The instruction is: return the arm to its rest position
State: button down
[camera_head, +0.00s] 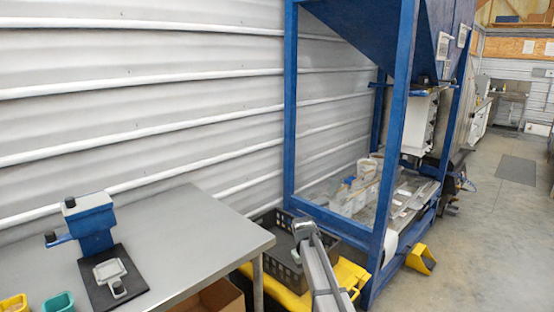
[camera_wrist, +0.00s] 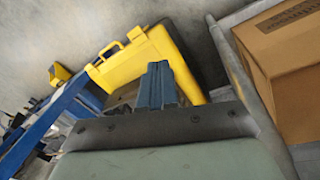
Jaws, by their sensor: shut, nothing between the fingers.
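My gripper (camera_wrist: 157,70) shows in the wrist view as two bluish fingers side by side, pressed together with nothing between them. It points toward the floor area by a yellow case (camera_wrist: 130,62) and is not holding it; I cannot tell the exact gap. In the head view a grey link of my arm reaches up from the bottom edge, right of the steel table (camera_head: 185,225). My fingertips cannot be made out in the head view.
A blue hopper frame (camera_head: 293,110) stands right of the table, with a dark crate (camera_head: 285,262) beside it. A blue press (camera_head: 92,222) and small yellow (camera_head: 14,303) and green (camera_head: 60,303) bins are on the table. A cardboard box (camera_wrist: 285,75) is at right. Floor beyond is open.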

jog(key=s+d+f+m+g, duration=0.1)
jog(key=s+d+f+g, duration=0.1)
jog(key=s+f, duration=1.05)
jog(key=s+d+f+m+g, duration=0.1)
jog(key=s+d+f+g, duration=0.1)
jog(key=s+f, duration=1.1)
jog(key=s+f+g, duration=0.1)
jog(key=s+f, duration=0.2)
jog(key=s, duration=0.7)
jog(key=s+d+f+m+g+y, duration=0.1)
jog(key=s+f, duration=0.3)
jog(key=s, duration=0.7)
jog(key=s+f+m+g, duration=0.1)
jog(key=s+f, duration=0.3)
jog(key=s, duration=0.6)
jog(key=shift+s+d+f+g+y, duration=0.15)
jog(key=shift+d+g+y, duration=0.15)
jog(key=shift+d+g, duration=0.1)
